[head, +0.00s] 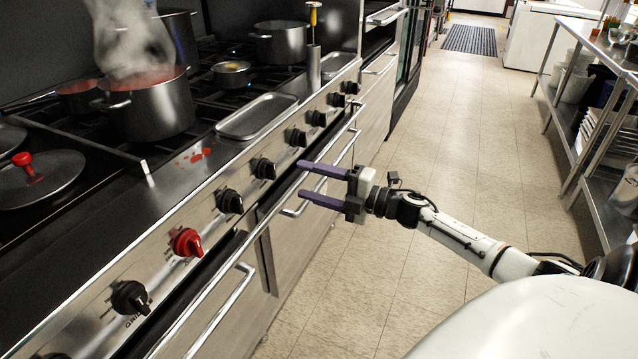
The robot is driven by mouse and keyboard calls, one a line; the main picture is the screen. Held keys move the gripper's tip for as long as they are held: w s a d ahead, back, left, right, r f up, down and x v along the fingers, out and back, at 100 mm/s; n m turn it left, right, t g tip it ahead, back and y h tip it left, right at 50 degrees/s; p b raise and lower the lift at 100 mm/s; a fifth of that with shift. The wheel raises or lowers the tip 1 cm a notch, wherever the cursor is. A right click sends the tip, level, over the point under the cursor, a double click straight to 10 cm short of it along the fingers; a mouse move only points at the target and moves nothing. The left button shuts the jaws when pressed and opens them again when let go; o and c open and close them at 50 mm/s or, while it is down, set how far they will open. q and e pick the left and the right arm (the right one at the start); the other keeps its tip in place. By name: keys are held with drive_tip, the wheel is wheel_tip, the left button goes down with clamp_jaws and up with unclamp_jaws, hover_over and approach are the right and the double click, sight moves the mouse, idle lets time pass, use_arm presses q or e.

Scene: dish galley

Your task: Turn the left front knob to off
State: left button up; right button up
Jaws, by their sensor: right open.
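A row of several knobs runs along the sloped steel front panel of the range (210,190). One is a red knob (186,242); the others are black, such as a near black knob (129,297) with lettering below it, and black knobs further along (229,201). I cannot tell which one is the left front knob, nor read the knob settings clearly. My right gripper (302,180) is open and empty, its two purple fingers pointing left toward the panel. They are in front of the oven handle, near a middle black knob (263,167), not visibly touching it. My left gripper is out of view.
A steaming pot of red liquid (152,108) stands on the cooktop, with another pot (281,42) behind. A steel tray (257,116) and a lid with a red knob (42,178) lie near the front. Bar handles (222,312) stick out below. The floor aisle (470,150) is clear.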

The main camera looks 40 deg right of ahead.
drive_tip(key=shift+v, duration=1.25)
